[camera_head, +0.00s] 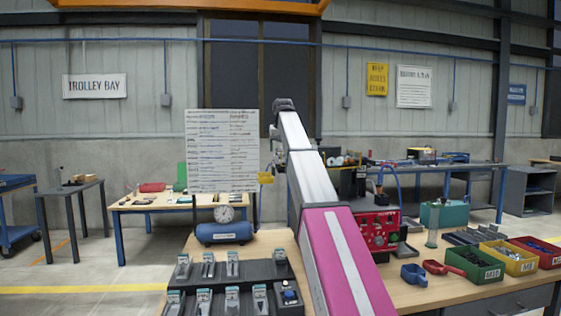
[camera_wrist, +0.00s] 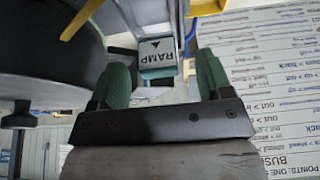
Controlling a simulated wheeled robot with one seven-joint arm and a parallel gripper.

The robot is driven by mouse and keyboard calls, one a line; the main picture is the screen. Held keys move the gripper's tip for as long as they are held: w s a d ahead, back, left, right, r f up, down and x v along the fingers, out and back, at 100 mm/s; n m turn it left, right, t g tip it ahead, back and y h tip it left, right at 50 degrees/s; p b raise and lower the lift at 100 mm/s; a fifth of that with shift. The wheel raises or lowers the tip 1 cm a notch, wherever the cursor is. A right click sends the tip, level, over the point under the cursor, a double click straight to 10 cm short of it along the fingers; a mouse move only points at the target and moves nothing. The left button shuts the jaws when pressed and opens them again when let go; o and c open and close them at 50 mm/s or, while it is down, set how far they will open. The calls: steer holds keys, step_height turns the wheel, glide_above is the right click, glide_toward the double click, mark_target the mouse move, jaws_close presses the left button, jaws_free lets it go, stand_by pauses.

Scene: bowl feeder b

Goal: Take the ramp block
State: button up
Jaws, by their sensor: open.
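In the wrist view, a block with a grey-teal label reading RAMP (camera_wrist: 158,57) shows beyond and between the two green fingers of my gripper (camera_wrist: 164,74). The fingers are apart, one on each side of the label, with gaps beside it, and nothing is clearly held. I cannot tell how far the block is from the fingertips. In the head view my arm reaches away over the bench, and its end is mostly hidden. I cannot pick out the ramp block in the head view.
A black stepped rack (camera_head: 217,291) with several labelled pieces stands at the front left of the bench. A blue tank with a gauge (camera_head: 224,232), a red machine (camera_head: 381,230) and green, yellow and red bins (camera_head: 474,264) stand around. A printed board (camera_head: 222,150) rises behind.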

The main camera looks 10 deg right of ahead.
steer(key=x, duration=0.2)
steer(key=shift+w+f, duration=0.15)
steer(key=shift+f, duration=0.2)
steer(key=c, duration=1.2)
